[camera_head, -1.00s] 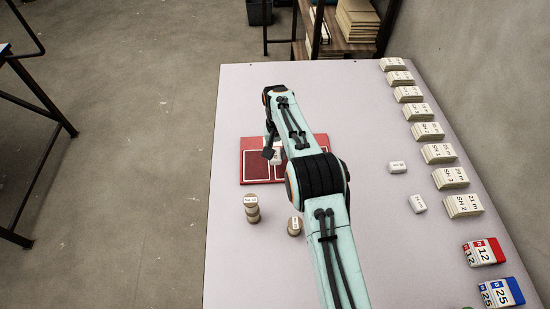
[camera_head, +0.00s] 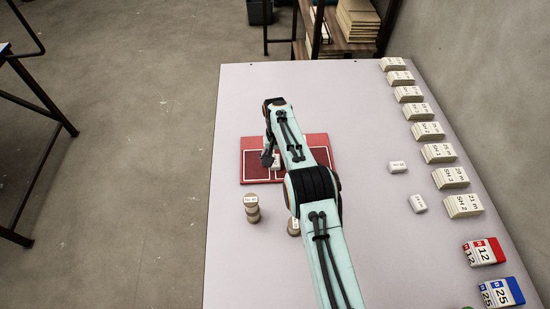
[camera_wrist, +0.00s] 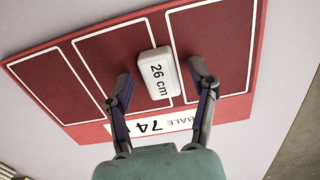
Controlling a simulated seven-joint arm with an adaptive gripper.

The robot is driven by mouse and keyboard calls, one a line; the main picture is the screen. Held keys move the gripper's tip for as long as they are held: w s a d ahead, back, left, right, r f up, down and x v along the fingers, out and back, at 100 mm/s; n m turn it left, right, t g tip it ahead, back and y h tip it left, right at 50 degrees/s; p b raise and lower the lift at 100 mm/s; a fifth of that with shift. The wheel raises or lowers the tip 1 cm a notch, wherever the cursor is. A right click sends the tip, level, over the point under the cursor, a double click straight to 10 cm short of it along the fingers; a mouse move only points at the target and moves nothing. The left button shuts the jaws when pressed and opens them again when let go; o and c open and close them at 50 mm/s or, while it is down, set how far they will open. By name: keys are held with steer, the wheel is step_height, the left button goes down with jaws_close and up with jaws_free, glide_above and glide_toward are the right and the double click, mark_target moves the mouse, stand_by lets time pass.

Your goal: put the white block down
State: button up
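The white block (camera_wrist: 160,73), marked "26 cm", sits over the red mat (camera_wrist: 115,60), across the white line between two of its panels in the wrist view. Whether it rests on the mat or hangs just above it is hard to tell. My gripper (camera_wrist: 160,79) is open around the block, with a visible gap between each finger and its sides. In the head view the block (camera_head: 276,161) shows beside my gripper (camera_head: 268,158), and my arm hides part of the mat.
Two stacks of round discs (camera_head: 251,210) (camera_head: 293,227) stand in front of the mat. Two white blocks (camera_head: 397,167) (camera_head: 417,203) lie to the right. The table's left side is clear.

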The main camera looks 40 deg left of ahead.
step_height(320, 180, up, 12)
steer(key=d+r+m, duration=0.1)
steer(key=d+r, duration=0.4)
steer(key=d, duration=0.3)
steer(key=w+d+r+m, duration=0.1)
steer(key=d+r, duration=0.4)
steer(key=d, duration=0.3)
steer(key=d+r+m, duration=0.2)
steer(key=d+r, duration=0.2)
steer(key=d, duration=0.4)
steer(key=s+d+r+m, duration=0.1)
steer(key=s+d+r, duration=0.1)
steer(key=s+d, duration=0.7)
steer(key=s+d+f+m, duration=0.1)
steer(key=s+d+f, duration=0.1)
steer(key=s+d, duration=0.2)
steer(key=s+d+f+m, duration=0.1)
steer(key=s+d, duration=0.3)
steer(key=s, duration=0.5)
steer(key=shift+d+f+m+y, duration=0.15)
steer(key=shift+f+m+y, duration=0.25)
steer(key=shift+f, duration=0.5)
